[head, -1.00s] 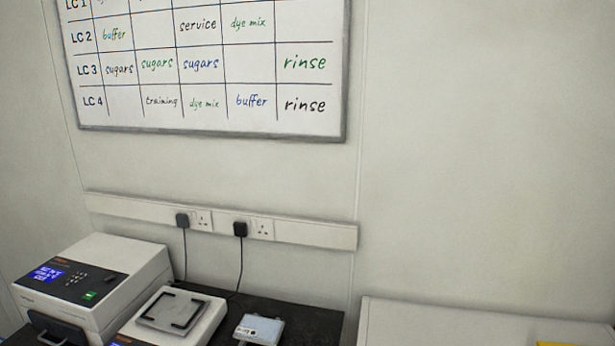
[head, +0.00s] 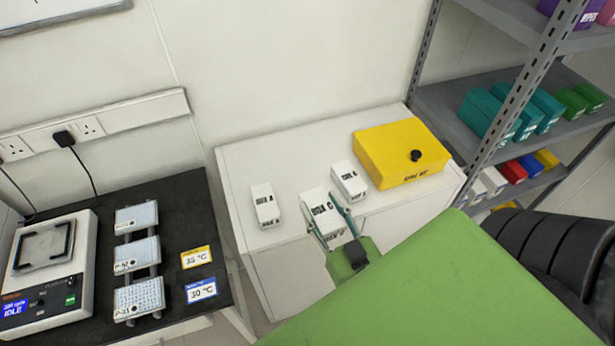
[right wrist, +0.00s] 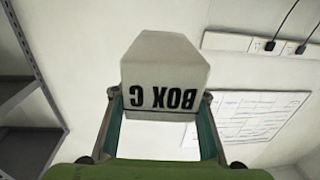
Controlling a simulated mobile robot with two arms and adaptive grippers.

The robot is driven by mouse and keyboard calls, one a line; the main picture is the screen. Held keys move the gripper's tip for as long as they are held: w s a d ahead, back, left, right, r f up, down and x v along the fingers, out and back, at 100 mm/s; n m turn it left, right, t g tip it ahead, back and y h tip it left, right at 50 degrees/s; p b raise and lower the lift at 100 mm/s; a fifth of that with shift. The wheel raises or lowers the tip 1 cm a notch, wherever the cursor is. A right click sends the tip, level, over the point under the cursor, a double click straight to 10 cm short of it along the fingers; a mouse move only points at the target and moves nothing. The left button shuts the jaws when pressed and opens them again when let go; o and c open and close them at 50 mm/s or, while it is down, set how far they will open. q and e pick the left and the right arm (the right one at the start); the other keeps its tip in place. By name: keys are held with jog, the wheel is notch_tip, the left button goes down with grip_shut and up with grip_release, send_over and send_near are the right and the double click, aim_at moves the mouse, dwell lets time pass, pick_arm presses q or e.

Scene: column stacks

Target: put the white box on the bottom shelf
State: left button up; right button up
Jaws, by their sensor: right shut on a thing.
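My right gripper (head: 334,222) is shut on a white box (head: 322,213), over the white cabinet in the head view. In the right wrist view the same white box (right wrist: 163,75) sits between the two fingers (right wrist: 160,115), its label reading BOX C upside down. I cannot tell whether it touches the cabinet top. The grey shelf rack (head: 470,97) stands at the right. Its lowest clearly seen shelf (head: 539,183) holds white, red, blue and yellow boxes. A bit of yellow shows lower, partly hidden by my green arm. My left gripper is not in view.
Two other white boxes (head: 265,205) (head: 349,181) and a yellow case (head: 401,153) stand on the white cabinet (head: 300,165). Teal and green boxes fill part of the shelf above. A dark bench (head: 178,205) with instruments is at the left.

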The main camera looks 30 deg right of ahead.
pick_arm(q)
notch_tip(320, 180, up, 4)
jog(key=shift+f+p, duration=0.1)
jog(key=shift+p, duration=1.1)
pick_arm(e)
jog(key=shift+m+h, duration=0.4)
jog(key=shift+h, duration=0.2)
jog(key=d, duration=0.4)
jog(key=shift+d+r, duration=0.15)
jog(key=w+f+b, duration=0.3)
jog(key=w+b, duration=0.1)
jog(key=w+f+b, duration=0.3)
jog(key=w+b, duration=0.1)
jog(key=w+d+f+b, duration=0.1)
jog(key=w+f+b, duration=0.2)
jog(key=w+b, duration=0.1)
jog(key=shift+w+d+f, duration=0.1)
jog(key=shift+w, duration=0.5)
jog(key=f+b, duration=0.1)
jog(key=b, duration=0.1)
jog(key=f+b, duration=0.1)
jog(key=f, duration=0.1)
jog(key=shift+w+f+b, duration=0.25)
jog(key=shift+w+b, duration=0.1)
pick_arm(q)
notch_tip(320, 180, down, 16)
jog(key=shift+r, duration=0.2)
pick_arm(e)
jog(key=shift+r, duration=0.1)
